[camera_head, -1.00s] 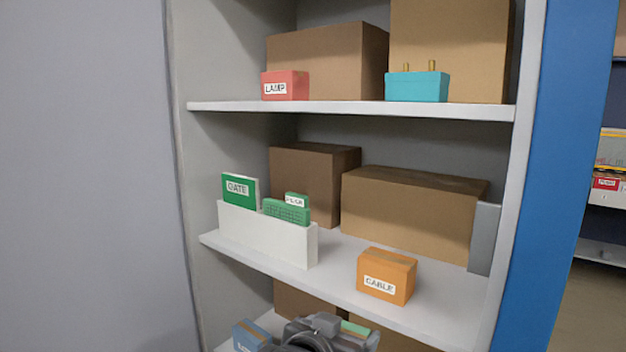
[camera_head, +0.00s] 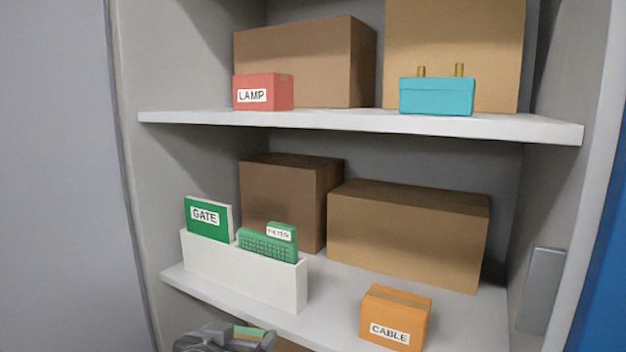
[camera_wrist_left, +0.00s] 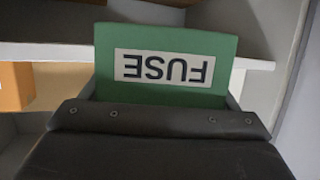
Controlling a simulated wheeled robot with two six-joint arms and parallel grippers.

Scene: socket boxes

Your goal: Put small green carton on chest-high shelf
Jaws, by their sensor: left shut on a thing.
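The small green carton (camera_wrist_left: 165,92) fills the middle of the left wrist view. Its white label reads FUSE, upside down in that view. My left gripper (camera_wrist_left: 165,108) is shut on it, with the dark gripper body covering its near end. In the head view my left gripper (camera_head: 222,340) shows only at the bottom edge, with a sliver of the green carton (camera_head: 248,332) on it. They are below and in front of the middle shelf (camera_head: 335,325). Which shelf counts as chest-high cannot be told. My right gripper is not in view.
The middle shelf holds a white divider bin (camera_head: 245,270) with green GATE (camera_head: 208,219) and FILTER (camera_head: 268,244) items, an orange CABLE box (camera_head: 396,312) and brown boxes. Bare shelf lies between bin and CABLE box. The upper shelf (camera_head: 350,120) holds a red LAMP box (camera_head: 262,93) and a teal box (camera_head: 436,97).

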